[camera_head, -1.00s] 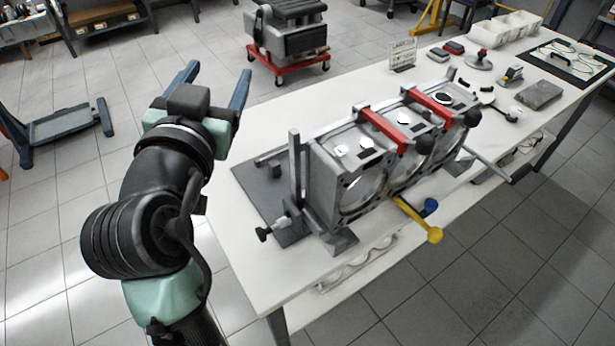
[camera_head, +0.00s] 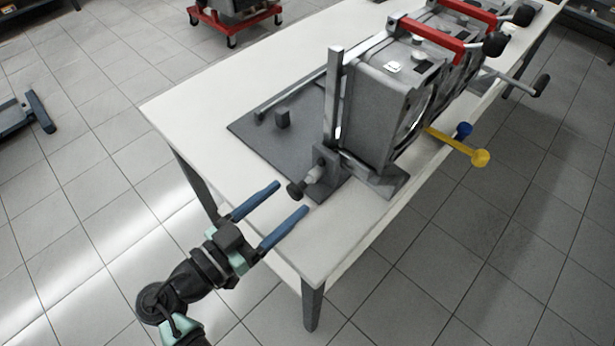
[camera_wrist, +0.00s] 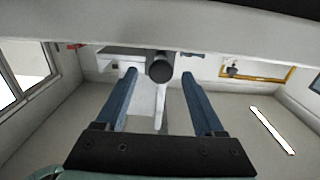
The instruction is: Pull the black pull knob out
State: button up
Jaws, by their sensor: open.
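The black pull knob (camera_head: 295,189) sticks out from the near-left end of the engine stand, on a short light grey shaft, low above the table. In the wrist view the knob (camera_wrist: 160,67) appears between and just past the two blue fingertips. My gripper (camera_head: 292,197) is open, with its two blue fingers spread and pointing toward the knob from the table's near-left edge. Nothing is between the fingers near the palm. The gripper also shows in the wrist view (camera_wrist: 158,76). I cannot tell whether a finger touches the knob.
The grey engine block (camera_head: 385,100) stands upright on the white table (camera_head: 190,103), with red clamp bars (camera_head: 430,38) on top. A yellow-ended lever (camera_head: 480,158) and a crank handle (camera_head: 540,85) stick out at the right. The table's left corner is clear.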

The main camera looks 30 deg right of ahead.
aim_at(307, 180)
jog(key=x, duration=0.6)
jog(key=shift+w+d, duration=0.15)
jog(key=shift+d, duration=0.1)
grip_shut()
dwell(1.2)
